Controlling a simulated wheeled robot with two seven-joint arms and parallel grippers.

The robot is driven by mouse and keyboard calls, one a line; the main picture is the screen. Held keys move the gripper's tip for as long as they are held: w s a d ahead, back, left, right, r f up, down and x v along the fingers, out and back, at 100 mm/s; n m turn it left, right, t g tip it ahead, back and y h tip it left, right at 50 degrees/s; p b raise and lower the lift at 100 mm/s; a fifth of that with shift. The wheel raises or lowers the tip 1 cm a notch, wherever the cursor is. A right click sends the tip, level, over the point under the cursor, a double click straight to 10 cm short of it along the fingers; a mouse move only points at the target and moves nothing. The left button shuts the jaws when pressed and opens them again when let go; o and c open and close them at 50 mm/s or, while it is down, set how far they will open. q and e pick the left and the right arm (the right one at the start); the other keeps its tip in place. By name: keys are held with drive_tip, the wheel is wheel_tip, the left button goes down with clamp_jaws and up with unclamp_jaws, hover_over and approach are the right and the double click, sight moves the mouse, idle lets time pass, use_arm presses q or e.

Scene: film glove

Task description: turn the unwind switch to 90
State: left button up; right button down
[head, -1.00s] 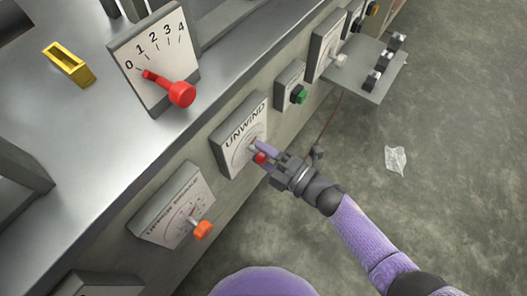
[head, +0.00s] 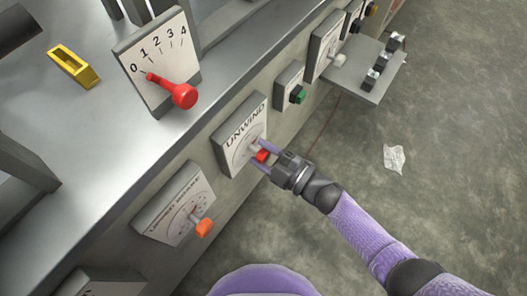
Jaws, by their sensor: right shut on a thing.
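The unwind switch is a panel (head: 233,130) lettered UNWIND, with a round dial and a small red knob (head: 262,155), on the front of the grey machine. My right gripper (head: 262,154) reaches in from the lower right. Its two purple fingers lie on either side of the red knob, and it is shut on the knob. The fingers cover part of the dial, so the knob's pointer and the number it stands at cannot be read. My left gripper is not in view.
Beside the switch are a dial with an orange knob (head: 204,227) and a box with a green button (head: 298,95). Above is a 0 to 4 panel with a red lever (head: 183,95). A shelf with black knobs (head: 361,82) juts out at the upper right. The floor right is open, with a crumpled scrap (head: 394,158).

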drive_tip(key=shift+c, duration=0.7)
unclamp_jaws()
drive_tip(key=shift+s+d, duration=0.25)
drive_tip(key=shift+d, duration=0.1)
drive_tip(key=p+v, duration=0.2)
drive_tip(key=v, duration=0.7)
drive_tip(key=shift+p, duration=0.35)
